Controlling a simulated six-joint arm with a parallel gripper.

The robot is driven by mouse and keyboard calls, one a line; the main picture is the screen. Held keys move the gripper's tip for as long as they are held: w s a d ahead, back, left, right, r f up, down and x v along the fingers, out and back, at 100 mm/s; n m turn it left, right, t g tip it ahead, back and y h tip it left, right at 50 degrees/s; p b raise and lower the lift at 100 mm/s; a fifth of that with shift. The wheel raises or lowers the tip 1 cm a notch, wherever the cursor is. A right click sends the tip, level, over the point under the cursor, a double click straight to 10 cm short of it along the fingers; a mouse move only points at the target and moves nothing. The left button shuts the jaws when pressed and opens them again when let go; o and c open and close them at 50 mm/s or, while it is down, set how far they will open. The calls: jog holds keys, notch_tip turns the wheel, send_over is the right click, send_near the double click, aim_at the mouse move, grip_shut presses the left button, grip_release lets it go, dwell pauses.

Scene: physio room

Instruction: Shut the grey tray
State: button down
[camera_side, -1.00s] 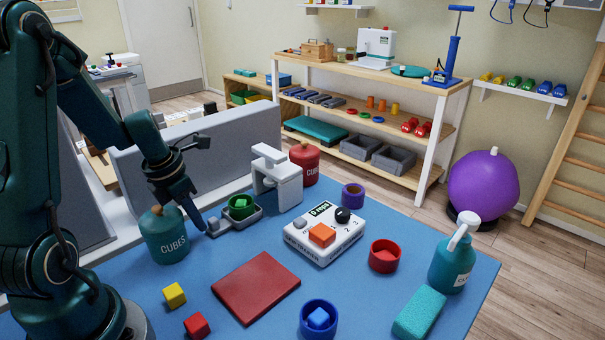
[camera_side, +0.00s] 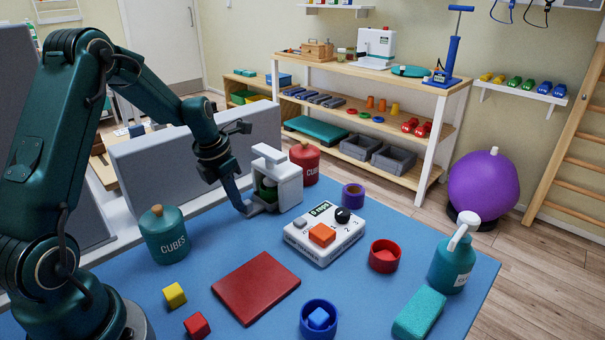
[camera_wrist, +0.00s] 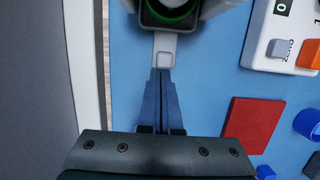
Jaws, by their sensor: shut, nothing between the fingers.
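The grey tray (camera_side: 256,210) sits low in the opening of the white dispenser (camera_side: 287,186), with only its near end and tab showing. A green cup (camera_side: 267,191) stands in it under the dispenser's top, partly hidden. My gripper (camera_side: 243,209) is shut and empty, pointing down at the tray's near end. In the wrist view the fingertips of my gripper (camera_wrist: 164,72) are against or very near the tray's light grey tab (camera_wrist: 165,48). The green cup's rim (camera_wrist: 170,14) shows at the top edge there.
A teal CUBES jar (camera_side: 165,236) stands left of my gripper, and a red jar (camera_side: 305,162) is behind the dispenser. A white button box (camera_side: 323,234) is to the right. A red mat (camera_side: 256,287) lies in front. A grey partition (camera_side: 190,150) runs behind.

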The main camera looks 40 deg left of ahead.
jog(key=shift+w+r, duration=0.1)
jog(key=shift+w, duration=0.15)
jog(key=shift+r, duration=0.5)
jog(key=s+d+r+m+t, duration=0.15)
jog(key=d+r, duration=0.25)
jog(key=r, duration=0.9)
jog(key=s+d+r+m, duration=0.3)
jog(key=s+d+m, duration=0.2)
jog(key=d+m, duration=0.35)
jog(key=s+d+f+m, duration=0.1)
jog(key=s+m, duration=0.2)
jog(key=m, duration=0.5)
jog(key=s+d+f+m+t, duration=0.1)
jog(key=s+m, duration=0.3)
jog(key=m, duration=0.5)
jog(key=s+d+f+m, duration=0.1)
jog(key=s+d+m, duration=0.1)
jog(key=m, duration=0.7)
jog(key=shift+s+f, duration=0.4)
jog(key=shift+s, duration=0.45)
